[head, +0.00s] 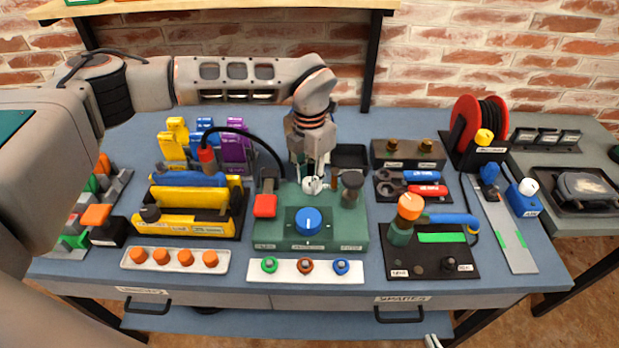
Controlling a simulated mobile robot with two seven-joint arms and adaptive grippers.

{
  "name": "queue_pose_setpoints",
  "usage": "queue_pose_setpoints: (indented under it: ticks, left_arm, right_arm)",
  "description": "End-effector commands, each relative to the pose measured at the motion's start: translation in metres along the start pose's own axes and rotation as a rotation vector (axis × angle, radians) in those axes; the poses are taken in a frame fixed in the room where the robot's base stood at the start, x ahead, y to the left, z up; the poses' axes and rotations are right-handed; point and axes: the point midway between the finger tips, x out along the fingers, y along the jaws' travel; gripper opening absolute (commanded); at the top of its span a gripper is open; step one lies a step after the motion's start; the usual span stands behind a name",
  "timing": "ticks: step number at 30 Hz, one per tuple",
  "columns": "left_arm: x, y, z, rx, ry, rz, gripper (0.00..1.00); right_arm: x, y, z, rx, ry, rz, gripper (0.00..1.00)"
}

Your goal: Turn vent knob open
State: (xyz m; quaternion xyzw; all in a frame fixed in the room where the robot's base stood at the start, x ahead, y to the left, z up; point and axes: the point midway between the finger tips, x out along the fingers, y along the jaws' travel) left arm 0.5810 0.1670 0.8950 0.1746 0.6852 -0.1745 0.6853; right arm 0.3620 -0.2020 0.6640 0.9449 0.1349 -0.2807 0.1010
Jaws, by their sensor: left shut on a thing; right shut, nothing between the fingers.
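A green box (262,232) with a blue round dial (309,221) on its front stands in the middle of the bench. A black knob (351,188) stands at its back right and a red block (265,206) at its left. My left gripper (314,178) points down at the back middle of the box. It is shut on a small pale knob (313,186), mostly hidden between and below the fingers. I cannot read the labels, nor tell the knob's turn angle. My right gripper (435,341) shows only its tips at the bottom edge, shut and empty, apart from everything.
A strip with three coloured knobs (287,278) lies in front of the box. A black panel with an orange-topped knob (409,207) stands to the right. A brick wall is behind.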

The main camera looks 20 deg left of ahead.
Motion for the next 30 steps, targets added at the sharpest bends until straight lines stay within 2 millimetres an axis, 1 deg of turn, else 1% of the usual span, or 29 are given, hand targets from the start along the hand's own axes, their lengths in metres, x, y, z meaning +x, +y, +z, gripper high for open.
queue_pose_setpoints:
  ticks: [5,11,30]
  left_arm:
    - [-0.0001,0.0000,0.0000,-0.043,0.000,0.000,0.03]
    - [-0.0002,-0.0001,0.0000,-0.162,0.000,0.000,0.03]
    - [0.0006,0.0000,-0.0002,-0.757,0.000,0.000,0.03]
  right_arm:
    - [-0.0002,0.0000,-0.0007,0.001,0.000,0.000,0.00]
    - [-0.0006,0.0000,-0.0011,0.001,0.000,0.000,0.00]
    - [-0.0008,-0.0002,-0.0001,0.001,-0.004,0.000,0.00]
